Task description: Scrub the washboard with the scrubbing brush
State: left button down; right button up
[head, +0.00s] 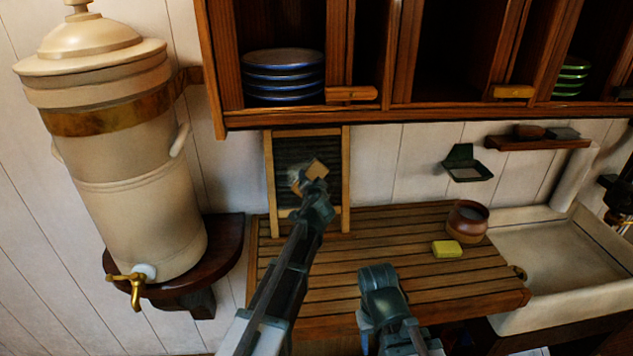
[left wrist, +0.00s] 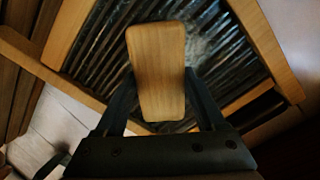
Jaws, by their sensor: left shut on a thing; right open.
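The washboard (head: 310,148) leans upright against the white plank wall at the back of the slatted wooden drainboard. It has a wooden frame and a dark ribbed panel, which also fills much of the left wrist view (left wrist: 107,35). My left gripper (head: 314,182) is shut on the scrubbing brush (left wrist: 157,70), a wooden block, and holds it in front of the ribbed panel. A pale, whitish patch shows on the panel beside the brush. Whether the bristles touch the ribs is hidden behind the block. My right gripper (head: 378,278) is open and empty above the drainboard's front part.
The slatted drainboard (head: 400,222) carries a brown pot (head: 467,221) and a yellow sponge-like block (head: 447,249). A white sink (head: 560,255) lies to the right. A large cream urn (head: 125,160) with a brass tap stands at left. Wooden cupboards (head: 420,118) hang overhead.

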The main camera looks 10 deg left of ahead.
pick_arm(q)
jog(key=shift+s+a, duration=0.2)
jog(key=shift+a, duration=0.7)
jog(key=shift+s+a, duration=0.2)
jog(key=shift+a, duration=0.65)
jog(key=shift+s+a, duration=0.3)
jog(key=shift+a, duration=0.55)
jog(key=shift+s+a, duration=0.25)
jog(key=shift+a, duration=0.6)
jog(key=shift+r, duration=0.1)
jog(key=shift+w+r+p, duration=0.25)
jog(key=shift+r+p, duration=0.5)
jog(key=shift+p, duration=0.05)
jog(key=shift+w+d, duration=0.3)
jog(key=shift+d, duration=0.6)
jog(key=shift+w+d, duration=0.2)
jog(key=shift+d, duration=0.6)
jog(key=shift+w+d, duration=0.25)
jog(key=shift+d, duration=0.65)
jog(key=shift+w+d, duration=0.2)
jog(key=shift+d, duration=0.65)
